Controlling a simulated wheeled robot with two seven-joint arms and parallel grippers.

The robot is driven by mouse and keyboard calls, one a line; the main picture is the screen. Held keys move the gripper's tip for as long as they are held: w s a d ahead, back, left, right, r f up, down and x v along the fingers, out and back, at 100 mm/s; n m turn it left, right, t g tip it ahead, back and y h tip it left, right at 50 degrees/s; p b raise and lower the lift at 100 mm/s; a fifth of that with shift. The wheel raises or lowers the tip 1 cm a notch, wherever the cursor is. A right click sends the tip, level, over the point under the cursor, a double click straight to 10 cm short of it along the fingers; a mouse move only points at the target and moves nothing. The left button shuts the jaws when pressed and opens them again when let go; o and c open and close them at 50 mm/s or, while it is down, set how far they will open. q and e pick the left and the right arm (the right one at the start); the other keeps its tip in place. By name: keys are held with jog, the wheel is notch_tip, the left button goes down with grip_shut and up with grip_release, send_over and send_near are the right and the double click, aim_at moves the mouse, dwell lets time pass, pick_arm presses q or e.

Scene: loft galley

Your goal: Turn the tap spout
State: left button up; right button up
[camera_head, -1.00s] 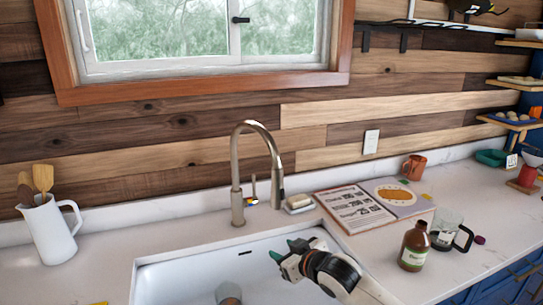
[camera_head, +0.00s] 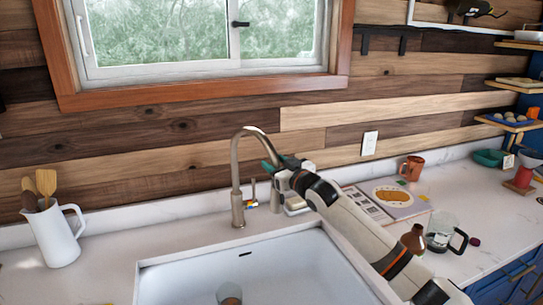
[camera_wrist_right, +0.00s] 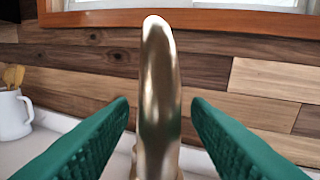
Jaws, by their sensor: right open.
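The tap spout (camera_head: 236,160) is a tall brushed-metal arch behind the sink, with its base (camera_head: 238,213) on the counter. My right gripper (camera_head: 268,158) is at the downward end of the arch, near its upper part, and hides some of it. In the right wrist view the spout (camera_wrist_right: 159,90) stands upright between two green finger pads, with a visible gap on each side. The right gripper is open around or just in front of the spout; the exact depth is hard to tell. My left gripper is not in view.
The white sink (camera_head: 260,265) holds a cup (camera_head: 229,294). A white jug with utensils (camera_head: 50,236) stands left. To the right are an open book (camera_head: 395,198), a brown bottle (camera_head: 413,238), a glass jug (camera_head: 441,232) and an orange mug (camera_head: 411,168).

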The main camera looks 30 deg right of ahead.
jog(key=shift+w, duration=1.3)
grip_shut()
